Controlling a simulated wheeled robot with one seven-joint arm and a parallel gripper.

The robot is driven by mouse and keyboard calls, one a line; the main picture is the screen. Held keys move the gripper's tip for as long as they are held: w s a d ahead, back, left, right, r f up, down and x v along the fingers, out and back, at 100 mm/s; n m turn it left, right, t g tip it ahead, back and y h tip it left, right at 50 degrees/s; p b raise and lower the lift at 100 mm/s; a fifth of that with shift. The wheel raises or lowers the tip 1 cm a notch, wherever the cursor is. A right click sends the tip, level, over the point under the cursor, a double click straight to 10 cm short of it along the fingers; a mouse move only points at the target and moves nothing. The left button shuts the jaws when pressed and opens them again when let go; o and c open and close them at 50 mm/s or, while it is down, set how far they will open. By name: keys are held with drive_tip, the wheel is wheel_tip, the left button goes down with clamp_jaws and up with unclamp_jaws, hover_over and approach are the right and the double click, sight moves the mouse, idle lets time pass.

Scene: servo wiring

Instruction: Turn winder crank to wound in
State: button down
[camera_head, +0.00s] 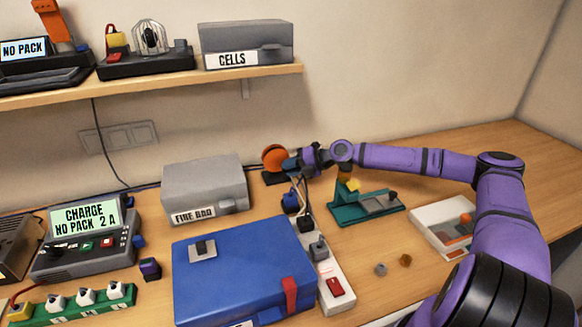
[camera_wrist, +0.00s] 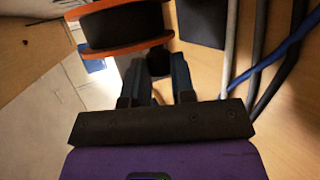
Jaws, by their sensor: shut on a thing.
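The cable winder (camera_head: 274,156) is an orange reel with a dark base at the back of the bench, near the wall. In the wrist view its orange flanges and black drum (camera_wrist: 125,28) fill the top left. My gripper (camera_head: 291,164) is at the right side of the reel. In the wrist view my gripper (camera_wrist: 158,75) has its two dark fingers closed around a small dark crank knob (camera_wrist: 158,62) beside the lower flange. Most of the crank arm is hidden by the fingers and the reel.
Cables (camera_wrist: 262,60) run just right of my gripper in the wrist view. A grey fire box (camera_head: 205,188) stands left of the winder. A blue case (camera_head: 235,265), a white power strip (camera_head: 326,278) and a teal fixture (camera_head: 365,207) stand nearer.

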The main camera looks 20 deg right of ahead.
drive_tip(key=shift+s+a+f+y, duration=0.15)
drive_tip(key=shift+f+y, duration=0.1)
drive_tip(key=shift+y, duration=0.25)
idle(0.3)
drive_tip(key=c, duration=1)
unclamp_jaws()
drive_tip(key=shift+o, duration=0.2)
drive_tip(key=v, duration=1)
drive_tip(key=shift+s+d+r, duration=0.1)
drive_tip(key=shift+d+r, duration=0.05)
drive_tip(key=shift+d, duration=0.2)
